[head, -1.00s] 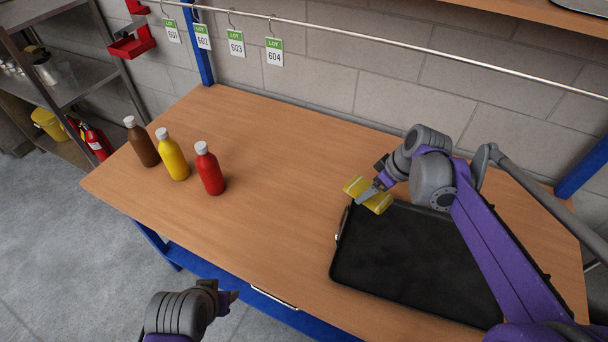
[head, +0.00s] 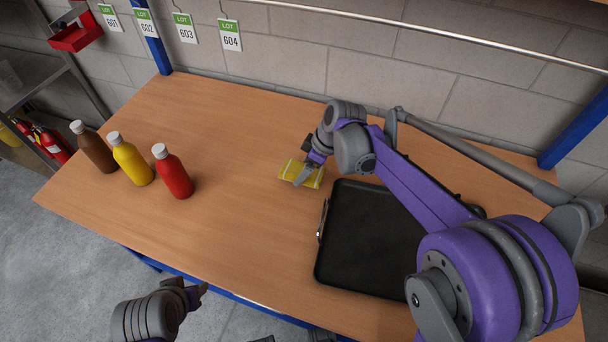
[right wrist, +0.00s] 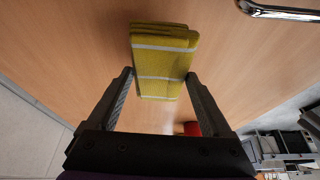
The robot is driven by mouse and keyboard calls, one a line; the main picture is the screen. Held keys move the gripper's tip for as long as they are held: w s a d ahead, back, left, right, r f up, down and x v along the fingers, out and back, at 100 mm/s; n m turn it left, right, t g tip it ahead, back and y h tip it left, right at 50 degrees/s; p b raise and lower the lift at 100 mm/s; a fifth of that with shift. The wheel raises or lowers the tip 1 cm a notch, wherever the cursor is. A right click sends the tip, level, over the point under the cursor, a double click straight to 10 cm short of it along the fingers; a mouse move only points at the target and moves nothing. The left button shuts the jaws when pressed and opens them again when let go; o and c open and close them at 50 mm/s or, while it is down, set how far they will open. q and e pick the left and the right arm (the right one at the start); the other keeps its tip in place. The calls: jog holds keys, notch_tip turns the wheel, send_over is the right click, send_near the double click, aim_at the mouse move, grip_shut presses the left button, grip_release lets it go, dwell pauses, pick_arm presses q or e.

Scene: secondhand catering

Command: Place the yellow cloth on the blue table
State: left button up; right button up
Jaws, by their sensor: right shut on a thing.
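The yellow cloth (head: 289,170), folded into a pad with pale stripes, is at the blue-framed table (head: 240,215), left of the black tray. It also shows in the right wrist view (right wrist: 165,60), between the fingertips. My right gripper (head: 305,174) is shut on the cloth, with a finger at each side of it. I cannot tell whether the cloth touches the wooden top. My left gripper (head: 196,292) is in front of the table's near edge, away from the cloth. Its fingers are too unclear to tell open from shut.
A black tray (head: 365,240) with a metal handle lies right of the cloth. Brown (head: 95,150), yellow (head: 131,162) and red (head: 173,174) bottles stand at the left. Lot tags hang from a rail at the wall. The tabletop between bottles and cloth is clear.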

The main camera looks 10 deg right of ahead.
jog(key=shift+f, duration=1.7)
